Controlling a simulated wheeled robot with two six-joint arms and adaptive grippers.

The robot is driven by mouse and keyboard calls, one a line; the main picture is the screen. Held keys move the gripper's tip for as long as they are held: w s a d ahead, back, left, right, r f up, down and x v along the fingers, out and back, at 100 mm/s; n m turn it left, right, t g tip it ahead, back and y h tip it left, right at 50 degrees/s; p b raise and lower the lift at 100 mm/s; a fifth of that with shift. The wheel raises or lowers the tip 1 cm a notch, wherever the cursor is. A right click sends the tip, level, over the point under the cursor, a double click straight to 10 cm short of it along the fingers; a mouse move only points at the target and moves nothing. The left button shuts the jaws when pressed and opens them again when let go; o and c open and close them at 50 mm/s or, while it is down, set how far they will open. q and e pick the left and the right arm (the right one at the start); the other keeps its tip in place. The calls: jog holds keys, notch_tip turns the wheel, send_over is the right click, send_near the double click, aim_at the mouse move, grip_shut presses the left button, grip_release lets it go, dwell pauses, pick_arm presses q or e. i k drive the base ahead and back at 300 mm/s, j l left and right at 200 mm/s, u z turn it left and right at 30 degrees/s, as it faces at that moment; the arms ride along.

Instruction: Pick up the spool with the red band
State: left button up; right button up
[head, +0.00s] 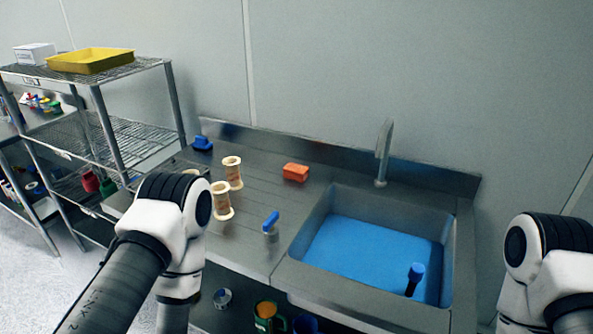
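Two cream spools stand upright on the left part of the steel counter. The rear spool (233,173) and the front spool (221,201) both show a pale brownish-orange band or label around the middle. I cannot tell from this view which one has a red band. My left arm comes in from the lower left, its white and black joint just left of and in front of the front spool. My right arm shows at the lower right edge, beyond the sink. Neither gripper is in view.
The steel counter (262,189) also holds an orange block (296,172), a blue object (202,143) and a blue-handled item (271,225). A blue-bottomed sink (458,245) with a tap (384,152) lies to the right. A wire shelf (120,70) with a yellow tray (90,60) stands left.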

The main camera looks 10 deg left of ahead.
aim_at(232, 163)
jog(key=j+z, duration=0.75)
jog(key=j, duration=0.2)
jog(key=k+j+z, duration=0.1)
jog(key=j+z, duration=0.3)
jog(key=k+j+z, duration=0.15)
jog(key=j+z, duration=0.25)
